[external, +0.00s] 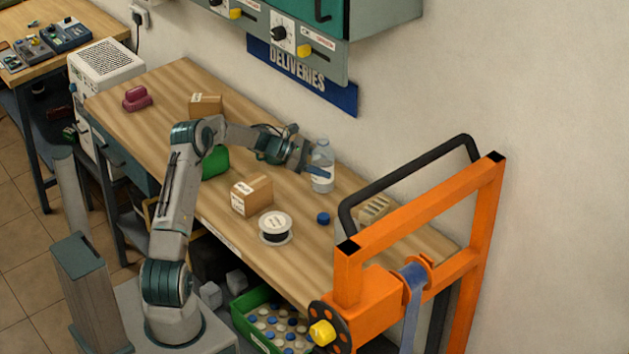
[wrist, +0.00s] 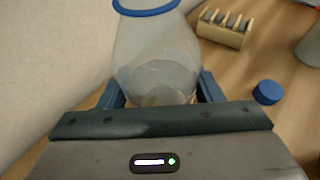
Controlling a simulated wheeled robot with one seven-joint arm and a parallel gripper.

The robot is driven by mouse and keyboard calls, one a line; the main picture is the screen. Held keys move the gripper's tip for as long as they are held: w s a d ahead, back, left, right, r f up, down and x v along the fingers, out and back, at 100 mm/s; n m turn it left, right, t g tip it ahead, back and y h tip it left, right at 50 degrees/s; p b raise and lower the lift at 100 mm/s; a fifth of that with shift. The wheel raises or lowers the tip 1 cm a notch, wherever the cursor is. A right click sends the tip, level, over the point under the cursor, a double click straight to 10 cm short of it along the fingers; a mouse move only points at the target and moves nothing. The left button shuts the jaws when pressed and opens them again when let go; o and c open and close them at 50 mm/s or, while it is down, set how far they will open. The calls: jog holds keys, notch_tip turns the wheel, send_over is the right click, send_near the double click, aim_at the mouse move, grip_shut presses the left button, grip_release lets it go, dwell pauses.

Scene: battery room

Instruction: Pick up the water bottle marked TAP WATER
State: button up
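A clear plastic water bottle (external: 321,168) stands upright on the wooden bench near the wall. In the wrist view the bottle (wrist: 155,50) has a blue ring at its open top. My gripper (external: 314,173) is at the bottle, with one blue finger on either side of it in the wrist view (wrist: 162,92). The fingers are spread around the bottle's body; whether they press on it cannot be told. No label text can be read on the bottle.
A blue cap (external: 323,218) lies on the bench (external: 165,85). A wire spool (external: 275,228), a cardboard box (external: 251,194) and a beige slotted block (external: 373,209) stand nearby. An orange frame (external: 430,220) with a black bar rises at the right end.

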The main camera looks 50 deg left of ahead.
aim_at(315, 150)
jog(key=shift+c, duration=0.8)
jog(key=shift+r, duration=0.2)
jog(key=shift+r+b, duration=0.3)
jog(key=shift+r, duration=0.85)
jog(key=shift+d+r, duration=0.2)
jog(key=shift+r, duration=0.65)
jog(key=s+d+r+b, duration=0.2)
jog(key=d+r, duration=0.4)
jog(key=d, duration=0.4)
jog(key=shift+s+d+r+b, duration=0.3)
jog(key=shift+s+d, duration=0.05)
jog(key=shift+s, duration=0.2)
